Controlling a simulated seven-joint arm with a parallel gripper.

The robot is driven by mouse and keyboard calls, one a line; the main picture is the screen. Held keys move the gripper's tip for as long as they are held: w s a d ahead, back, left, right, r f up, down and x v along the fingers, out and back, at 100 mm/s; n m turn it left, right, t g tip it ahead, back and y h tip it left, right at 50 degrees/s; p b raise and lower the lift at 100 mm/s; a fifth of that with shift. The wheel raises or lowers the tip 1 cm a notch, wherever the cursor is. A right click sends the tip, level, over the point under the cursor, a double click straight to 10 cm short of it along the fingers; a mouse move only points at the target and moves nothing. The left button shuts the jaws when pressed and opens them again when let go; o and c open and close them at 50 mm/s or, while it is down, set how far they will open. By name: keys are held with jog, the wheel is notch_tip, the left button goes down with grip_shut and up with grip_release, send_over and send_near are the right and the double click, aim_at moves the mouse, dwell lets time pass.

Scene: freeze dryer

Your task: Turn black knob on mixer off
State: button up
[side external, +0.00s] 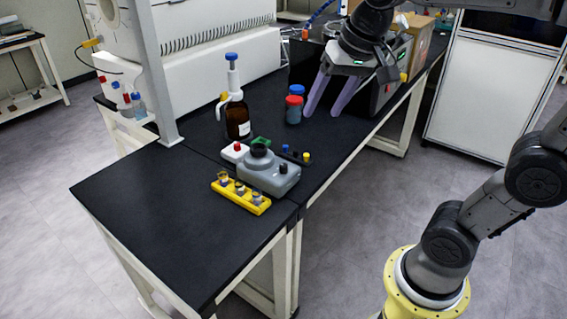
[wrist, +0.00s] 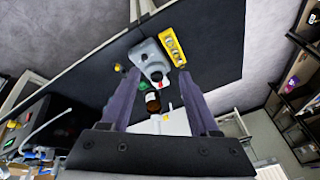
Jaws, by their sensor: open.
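The mixer (side external: 268,178) is a grey unit on the black bench, with a round black cup (side external: 259,150) on top. A small black knob (side external: 283,168) sits on its right front part. In the wrist view the mixer (wrist: 148,56) lies beyond my fingertips; I cannot clearly pick out the knob there. My gripper (side external: 322,113) has two purple fingers, spread apart and empty. It hangs behind and to the right of the mixer, well apart from it. The gripper (wrist: 158,75) also shows open in the wrist view.
A yellow rack (side external: 241,197) with small vials stands in front of the mixer. A brown bottle (side external: 237,122) stands behind it, and red-and-blue-capped jars (side external: 294,106) are near my fingers. Small colored items flank the mixer. The bench front left is clear.

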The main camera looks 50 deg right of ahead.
jog(key=w+d+f+m+g, duration=0.1)
jog(key=w+d+m, duration=0.1)
jog(key=w, duration=0.5)
jog(key=m+g, duration=0.2)
jog(key=g, duration=0.1)
send_over(284, 165)
notch_tip(284, 165, down, 14)
notch_tip(284, 165, down, 13)
jog(key=shift+r, duration=0.2)
jog(key=shift+c, duration=0.2)
grip_shut()
